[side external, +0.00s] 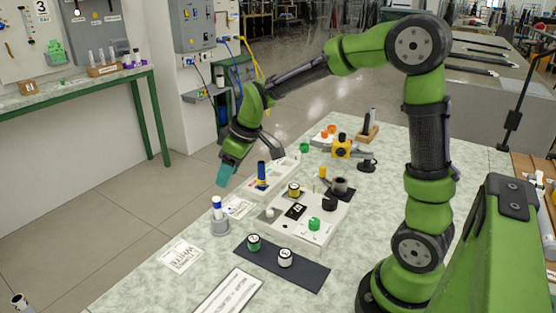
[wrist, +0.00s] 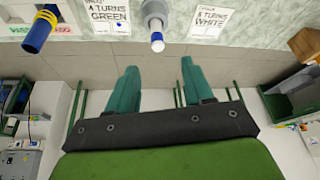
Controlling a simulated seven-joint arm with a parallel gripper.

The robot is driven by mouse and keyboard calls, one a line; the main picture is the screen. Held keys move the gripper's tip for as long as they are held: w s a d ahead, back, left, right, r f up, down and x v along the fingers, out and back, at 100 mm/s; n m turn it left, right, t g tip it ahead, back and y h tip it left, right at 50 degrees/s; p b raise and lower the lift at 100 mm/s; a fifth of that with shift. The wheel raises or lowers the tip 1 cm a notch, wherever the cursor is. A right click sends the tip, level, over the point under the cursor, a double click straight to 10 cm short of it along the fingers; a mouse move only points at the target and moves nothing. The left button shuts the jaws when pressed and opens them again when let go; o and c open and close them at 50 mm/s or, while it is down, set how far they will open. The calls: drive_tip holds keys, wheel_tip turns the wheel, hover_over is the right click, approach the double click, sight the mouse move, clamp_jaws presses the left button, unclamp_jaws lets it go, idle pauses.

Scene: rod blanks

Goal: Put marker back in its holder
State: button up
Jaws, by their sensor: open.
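A white marker with a blue end (side external: 216,202) stands upright in a grey cup-like holder (side external: 220,226) near the table's left edge. In the wrist view the marker (wrist: 157,40) points out of the grey holder (wrist: 154,9), just beyond my fingertips. My gripper (side external: 224,177) has teal fingers and is above and behind the marker, apart from it, by the table's far left edge. In the wrist view my gripper (wrist: 160,67) is open, with nothing between the fingers. How deep the marker sits is hidden by the holder.
A blue rod with a yellow band (side external: 262,174) stands in a white tray (side external: 283,183) to the right. Printed cards (side external: 181,256) flank the holder. A dark mat (side external: 308,276) carries two short cylinders in front. A white block (side external: 325,237) with several parts lies right.

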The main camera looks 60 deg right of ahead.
drive_tip(key=s+a+r+m+t, duration=0.1)
drive_tip(key=s+a+r+m, duration=0.1)
drive_tip(key=s, duration=0.7)
drive_tip(key=s+a+r+m+t, duration=0.1)
drive_tip(key=s+r+m, duration=0.4)
drive_tip(key=s, duration=0.5)
drive_tip(key=shift+s+a+t+y, duration=0.3)
drive_tip(key=shift+a+t, duration=0.1)
drive_tip(key=shift+a, duration=0.45)
drive_tip(key=shift+w+r, duration=0.1)
drive_tip(key=shift+r, duration=0.05)
